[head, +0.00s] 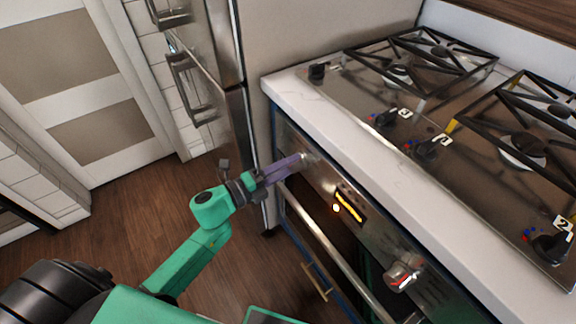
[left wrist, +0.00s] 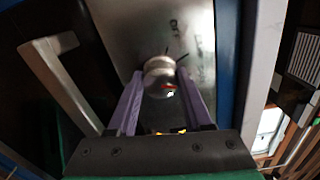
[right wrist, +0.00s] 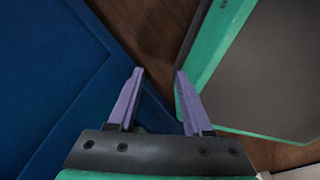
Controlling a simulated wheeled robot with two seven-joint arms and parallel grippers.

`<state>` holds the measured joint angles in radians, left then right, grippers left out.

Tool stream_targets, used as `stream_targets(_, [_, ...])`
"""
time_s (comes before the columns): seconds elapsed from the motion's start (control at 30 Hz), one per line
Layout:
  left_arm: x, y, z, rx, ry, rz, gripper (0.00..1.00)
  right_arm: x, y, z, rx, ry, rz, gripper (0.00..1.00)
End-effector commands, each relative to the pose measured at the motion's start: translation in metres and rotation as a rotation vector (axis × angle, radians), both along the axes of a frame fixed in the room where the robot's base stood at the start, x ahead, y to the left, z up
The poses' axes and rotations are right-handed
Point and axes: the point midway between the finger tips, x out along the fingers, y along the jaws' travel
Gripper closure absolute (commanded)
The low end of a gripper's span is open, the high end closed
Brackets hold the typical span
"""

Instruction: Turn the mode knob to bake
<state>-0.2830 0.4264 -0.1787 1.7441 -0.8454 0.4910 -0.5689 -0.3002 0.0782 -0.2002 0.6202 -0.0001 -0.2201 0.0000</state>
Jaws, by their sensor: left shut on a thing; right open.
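The oven's front panel (head: 322,182) has a round metal knob at each end. My left gripper (head: 298,162) is at the left end, with its purple fingers shut on the left knob. In the left wrist view this knob (left wrist: 158,72) sits between the fingertips, with a small red mark on it. In the head view the fingers mostly hide it. The right knob (head: 403,272) stands free and also has a red mark. I cannot read which knob is the mode knob or its setting. My right gripper (right wrist: 158,72) is open and empty, seen only in the right wrist view.
A lit display (head: 349,206) is between the knobs. The oven handle bar (head: 330,245) runs below the panel. Above are a white counter edge (head: 340,130) and a gas hob (head: 440,100) with several black knobs. A steel fridge (head: 215,70) stands left. Wooden floor is clear.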

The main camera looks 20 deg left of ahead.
Motion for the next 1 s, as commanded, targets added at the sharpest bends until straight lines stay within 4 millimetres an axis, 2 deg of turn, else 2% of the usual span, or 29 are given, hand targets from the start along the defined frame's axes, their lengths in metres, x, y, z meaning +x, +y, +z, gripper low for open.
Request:
stream_targets(0.03, [-0.001,-0.001,-0.002,0.001,0.003,-0.002,0.38,0.000,0.000,0.000,0.000,0.000,0.000,0.50])
stream_targets(0.07, [-0.001,0.000,-0.002,0.001,0.003,-0.002,0.27,0.000,0.000,0.000,0.000,0.000,0.000,0.50])
stream_targets(0.1, [-0.001,0.000,-0.002,0.001,0.003,-0.002,0.20,0.000,0.000,0.000,0.000,0.000,0.000,0.50])
stream_targets(0.5, [0.000,0.000,-0.001,0.000,0.002,-0.001,0.20,0.000,-0.001,0.000,-0.002,0.000,0.001,0.50])
stream_targets(0.63, [-0.007,0.006,-0.002,0.000,0.003,0.001,0.20,0.000,-0.002,-0.001,-0.002,0.001,0.001,0.50])
stream_targets(0.77, [-0.028,0.022,-0.003,0.001,0.006,0.000,0.20,0.000,-0.002,-0.003,-0.003,0.000,0.001,0.50])
stream_targets(1.0, [-0.083,0.068,-0.003,0.000,0.008,0.001,0.20,0.000,-0.002,-0.008,-0.003,-0.001,0.001,0.50])
